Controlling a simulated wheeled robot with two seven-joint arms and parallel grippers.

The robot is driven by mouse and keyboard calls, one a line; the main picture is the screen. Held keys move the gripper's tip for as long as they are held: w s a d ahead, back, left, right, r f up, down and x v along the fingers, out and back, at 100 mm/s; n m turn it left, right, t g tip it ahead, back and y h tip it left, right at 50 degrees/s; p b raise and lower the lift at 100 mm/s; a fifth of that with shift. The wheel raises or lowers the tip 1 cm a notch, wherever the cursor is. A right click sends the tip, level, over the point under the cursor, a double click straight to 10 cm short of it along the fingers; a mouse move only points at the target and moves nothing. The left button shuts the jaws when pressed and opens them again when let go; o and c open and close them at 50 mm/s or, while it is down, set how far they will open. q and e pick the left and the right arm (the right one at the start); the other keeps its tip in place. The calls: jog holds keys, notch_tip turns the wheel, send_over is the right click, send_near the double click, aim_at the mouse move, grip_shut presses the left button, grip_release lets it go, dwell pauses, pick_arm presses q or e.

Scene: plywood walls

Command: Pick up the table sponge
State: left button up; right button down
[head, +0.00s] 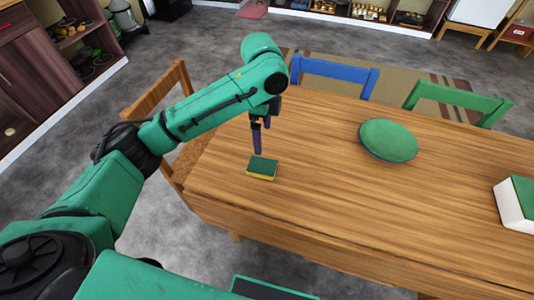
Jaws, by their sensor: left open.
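The table sponge (262,168) lies flat on the wooden table (330,225), near its left end. It has a dark green top and a yellow lower layer. My left gripper (258,150) points down just above the far side of the sponge, with its dark fingers open and holding nothing. Whether the fingertips touch the sponge is hard to tell from this angle. My right gripper is not in view.
A green plate or bowl with a blue rim (388,140) sits on the table to the right. A white and green box (516,203) stands at the right edge. Blue (335,74), green (455,100) and wooden (160,95) chairs surround the table. The table's middle is clear.

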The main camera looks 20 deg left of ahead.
pick_arm(q)
send_over(262, 165)
notch_tip(262, 165, down, 7)
jog(key=shift+s+f, duration=0.15)
notch_tip(262, 165, down, 5)
jog(key=shift+f+p, duration=0.2)
jog(key=shift+p, duration=0.3)
jog(key=shift+f, duration=0.4)
jog(key=c, duration=1.3)
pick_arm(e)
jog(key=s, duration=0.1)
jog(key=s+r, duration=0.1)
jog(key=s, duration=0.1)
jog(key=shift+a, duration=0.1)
pick_arm(q)
jog(key=shift+r, duration=0.15)
notch_tip(262, 165, up, 20)
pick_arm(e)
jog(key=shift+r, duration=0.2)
